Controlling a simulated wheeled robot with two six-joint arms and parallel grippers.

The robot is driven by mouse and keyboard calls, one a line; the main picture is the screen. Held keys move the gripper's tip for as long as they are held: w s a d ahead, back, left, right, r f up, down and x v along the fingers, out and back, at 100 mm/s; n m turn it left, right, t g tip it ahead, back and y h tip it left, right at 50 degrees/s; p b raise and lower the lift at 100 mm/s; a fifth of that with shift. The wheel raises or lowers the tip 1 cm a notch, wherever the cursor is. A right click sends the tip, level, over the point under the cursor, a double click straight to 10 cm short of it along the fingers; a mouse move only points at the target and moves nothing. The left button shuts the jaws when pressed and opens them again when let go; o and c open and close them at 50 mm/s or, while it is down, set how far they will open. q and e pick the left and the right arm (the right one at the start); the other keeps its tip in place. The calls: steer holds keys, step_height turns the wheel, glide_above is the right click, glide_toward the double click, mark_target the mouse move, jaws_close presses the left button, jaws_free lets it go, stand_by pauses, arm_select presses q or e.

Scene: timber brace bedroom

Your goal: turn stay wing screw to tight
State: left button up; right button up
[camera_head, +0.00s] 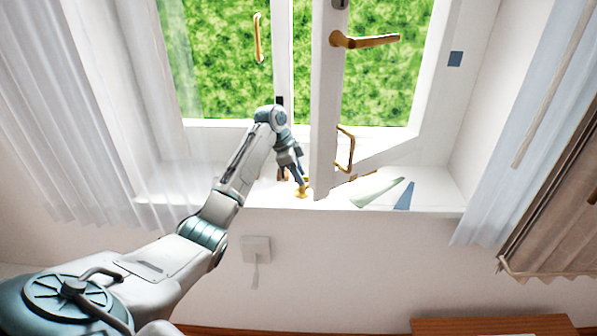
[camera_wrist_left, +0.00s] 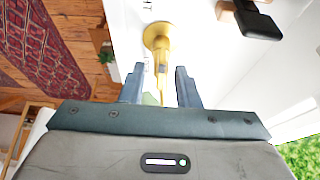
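The brass wing screw (camera_head: 302,193) stands at the front of the white window sill, below the edge of the open window sash. In the left wrist view, its round brass base (camera_wrist_left: 157,36) and a narrow brass part pointing toward the gripper show. My left gripper (camera_head: 301,183) is right at the screw, and the fingers partly hide it in the head view. In the left wrist view the gripper (camera_wrist_left: 160,80) is open, with the screw's narrow end between the fingertips and a gap on both sides. My right gripper is not in view.
The open sash (camera_head: 325,110) with brass handle (camera_head: 364,41) stands just right of my left gripper. A green wedge (camera_head: 380,193) and blue wedge (camera_head: 404,196) lie on the sill's right. A black-and-wood piece (camera_wrist_left: 255,20) shows near the screw. Curtains hang both sides.

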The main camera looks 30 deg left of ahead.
arm_select(q)
steer(key=shift+c, duration=0.9)
jaws_close()
steer(key=shift+r+n+p, duration=0.15)
steer(key=shift+n+p, duration=0.35)
steer(key=shift+p, duration=0.1)
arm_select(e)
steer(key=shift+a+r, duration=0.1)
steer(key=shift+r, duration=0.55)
arm_select(q)
steer(key=shift+o, duration=0.9)
jaws_free()
